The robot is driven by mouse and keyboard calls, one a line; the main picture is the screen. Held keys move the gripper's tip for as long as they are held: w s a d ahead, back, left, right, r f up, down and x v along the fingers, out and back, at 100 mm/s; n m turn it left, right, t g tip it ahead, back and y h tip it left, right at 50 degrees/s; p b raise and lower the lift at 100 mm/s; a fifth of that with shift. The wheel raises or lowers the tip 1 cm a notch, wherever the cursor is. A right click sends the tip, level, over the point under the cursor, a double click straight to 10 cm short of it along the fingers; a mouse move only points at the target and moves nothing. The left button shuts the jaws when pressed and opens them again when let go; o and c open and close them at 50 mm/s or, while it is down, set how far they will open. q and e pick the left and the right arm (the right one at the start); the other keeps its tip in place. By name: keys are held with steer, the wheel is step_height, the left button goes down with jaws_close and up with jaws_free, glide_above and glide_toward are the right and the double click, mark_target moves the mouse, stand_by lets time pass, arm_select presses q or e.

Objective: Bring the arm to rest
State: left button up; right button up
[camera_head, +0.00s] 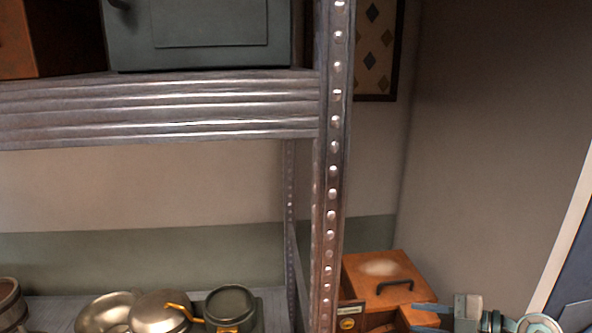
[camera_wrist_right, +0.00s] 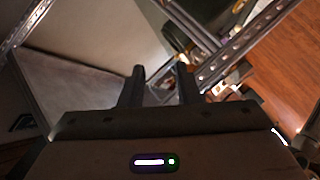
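My right gripper (camera_head: 415,317) comes in at the lower right of the head view, with its fingers pointing left. Its two fingers are apart. In the right wrist view, the gripper (camera_wrist_right: 161,72) shows as two dark fingers with an empty gap between them. It is open and holds nothing. In the head view it is in front of an orange-brown wooden box (camera_head: 376,272) with a dark handle, and covers part of that area. My left gripper is in neither view.
A metal shelf post (camera_head: 331,190) stands left of my right gripper, with a shelf beam (camera_head: 160,108) across the upper left. Metal pots (camera_head: 160,309) and a dark lidded pot (camera_head: 231,306) stand on the lower shelf. A bare wall (camera_head: 490,130) is at the right.

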step_height(320, 180, up, 6)
steer(key=s+m+t+h, duration=0.1)
steer(key=m+t+h, duration=0.1)
steer(key=m+t, duration=0.75)
steer(key=s+d+f+m+g+h, duration=0.1)
steer(key=s+d+f+m+h, duration=0.3)
steer(key=f+m+h, duration=0.25)
steer(key=s+d+f+m+g+h, duration=0.2)
steer(key=s+d+f+m+h, duration=0.1)
steer(key=f+m+h, duration=0.4)
steer(key=s+a+f+n+g+y, duration=0.1)
steer(key=s+a+f+g, duration=0.3)
steer(key=s+f+g, duration=0.45)
steer(key=s+a+f+n+g+y, duration=0.1)
steer(key=s+a+f+g+y, duration=0.25)
steer(key=s, duration=0.75)
step_height(320, 180, down, 36)
steer(key=d+h+b, duration=0.2)
steer(key=b, duration=0.3)
steer(key=s+f+g+b, duration=0.1)
steer(key=s+f+b, duration=0.1)
steer(key=s+f, duration=0.7)
steer(key=s+d+f+b, duration=0.1)
steer(key=s+f+b, duration=0.1)
steer(key=s+f, duration=0.7)
step_height(320, 180, down, 6)
steer(key=shift+s+d+f+m+g+b, duration=0.2)
steer(key=shift+d+f+m+g+b, duration=0.05)
steer(key=shift+d+m+g+b, duration=0.1)
